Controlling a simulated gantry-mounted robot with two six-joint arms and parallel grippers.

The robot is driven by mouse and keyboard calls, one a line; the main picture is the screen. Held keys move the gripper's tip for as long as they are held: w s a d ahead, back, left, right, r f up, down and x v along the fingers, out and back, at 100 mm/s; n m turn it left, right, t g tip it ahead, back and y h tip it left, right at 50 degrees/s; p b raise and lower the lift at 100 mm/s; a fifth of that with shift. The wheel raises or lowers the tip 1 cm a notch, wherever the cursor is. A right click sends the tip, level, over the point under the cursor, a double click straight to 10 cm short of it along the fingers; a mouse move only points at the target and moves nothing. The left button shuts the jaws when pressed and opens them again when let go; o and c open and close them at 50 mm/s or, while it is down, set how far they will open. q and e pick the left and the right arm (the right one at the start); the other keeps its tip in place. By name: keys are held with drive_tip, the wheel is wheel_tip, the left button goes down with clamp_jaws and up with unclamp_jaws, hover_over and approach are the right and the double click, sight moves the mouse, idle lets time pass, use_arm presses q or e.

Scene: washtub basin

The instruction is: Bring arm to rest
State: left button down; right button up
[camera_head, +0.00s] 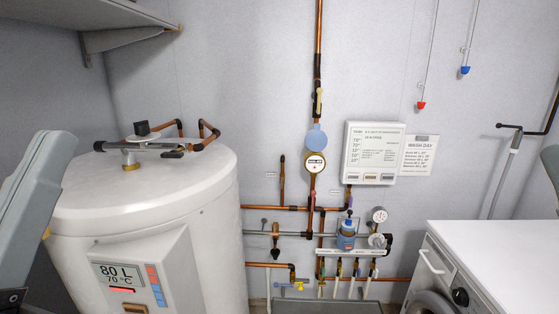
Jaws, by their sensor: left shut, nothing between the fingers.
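My left arm comes in at the left edge as a large grey link. A small dark part of my left gripper (12,297) shows at the lower left corner, in front of the white boiler's side. Its fingertips are not clearly visible; it is shut and nothing shows in it. A bit of my right arm shows at the right edge, above the white worktop. My right gripper is out of view.
A white boiler (150,195) with a display stands close beside my left arm. A grey shelf (85,14) juts out at top left. Copper pipes with a gauge (314,163) run along the wall. A white washing machine (500,250) stands at right, its top clear.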

use_arm(q)
wheel_tip(320, 180, up, 38)
drive_tip(key=p, duration=3.5)
drive_tip(key=shift+p, duration=0.3)
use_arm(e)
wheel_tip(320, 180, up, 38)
use_arm(q)
drive_tip(key=shift+s+a, duration=0.1)
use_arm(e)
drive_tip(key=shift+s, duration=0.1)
use_arm(q)
wheel_tip(320, 180, down, 38)
drive_tip(key=b, duration=3.8)
drive_tip(key=shift+f, duration=0.15)
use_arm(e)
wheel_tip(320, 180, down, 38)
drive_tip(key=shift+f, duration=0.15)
